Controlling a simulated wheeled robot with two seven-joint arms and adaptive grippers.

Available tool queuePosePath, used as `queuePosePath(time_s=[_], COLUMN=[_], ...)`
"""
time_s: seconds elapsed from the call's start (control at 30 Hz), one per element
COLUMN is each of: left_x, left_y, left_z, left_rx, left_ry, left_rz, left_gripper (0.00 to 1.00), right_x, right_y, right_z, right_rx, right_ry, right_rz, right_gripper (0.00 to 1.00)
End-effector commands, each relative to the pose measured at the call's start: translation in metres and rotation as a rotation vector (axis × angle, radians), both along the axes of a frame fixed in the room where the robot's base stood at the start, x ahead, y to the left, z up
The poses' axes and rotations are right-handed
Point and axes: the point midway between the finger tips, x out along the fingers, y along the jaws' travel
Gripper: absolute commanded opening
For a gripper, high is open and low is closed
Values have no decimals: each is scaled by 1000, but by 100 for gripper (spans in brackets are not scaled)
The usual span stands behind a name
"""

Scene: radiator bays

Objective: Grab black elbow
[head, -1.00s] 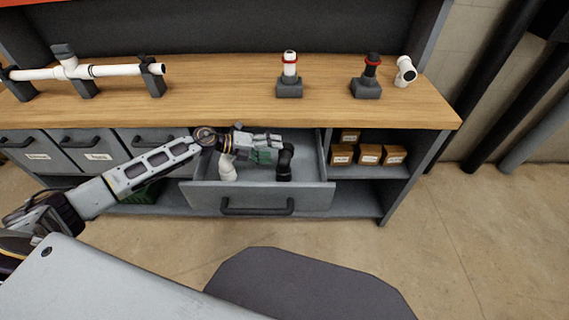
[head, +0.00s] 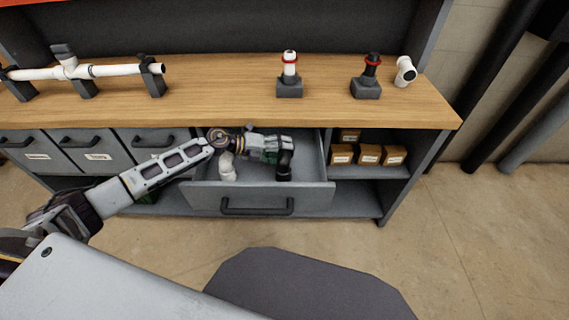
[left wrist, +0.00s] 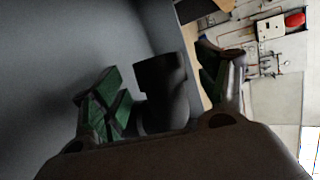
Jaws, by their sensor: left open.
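The black elbow (head: 285,160) stands in the open grey drawer (head: 318,188), toward its right side. It also shows in the left wrist view (left wrist: 164,92), between the two green-padded fingers. My left gripper (head: 278,152) reaches into the drawer from the left and is open around the elbow. In the left wrist view my left gripper (left wrist: 165,100) has one finger on each side of the elbow, with a gap visible at the right; contact at the left cannot be told. A white elbow (head: 227,167) stands in the drawer beneath my left arm. My right gripper is not in view.
The wooden worktop (head: 220,100) above holds a white pipe assembly (head: 110,71), a white fitting on a stand (head: 289,75), a black fitting on a stand (head: 368,77) and a loose white fitting (head: 405,71). Small boxes (head: 369,155) fill the shelf right of the drawer.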

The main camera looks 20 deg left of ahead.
Motion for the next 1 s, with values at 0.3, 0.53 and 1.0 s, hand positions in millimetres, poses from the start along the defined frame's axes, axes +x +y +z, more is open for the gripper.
queuePosePath(time_s=[0.3,0.53,1.0], left_x=[11,12,12], left_y=[-19,-20,-20], left_z=[-8,-9,-9], left_rx=[1,1,0], left_ry=[-2,-2,-1], left_rz=[-1,-1,0], left_gripper=[74,74,52], right_x=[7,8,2], right_y=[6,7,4], right_z=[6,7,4], right_rx=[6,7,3], right_ry=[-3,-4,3], right_rz=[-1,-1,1], right_gripper=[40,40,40])
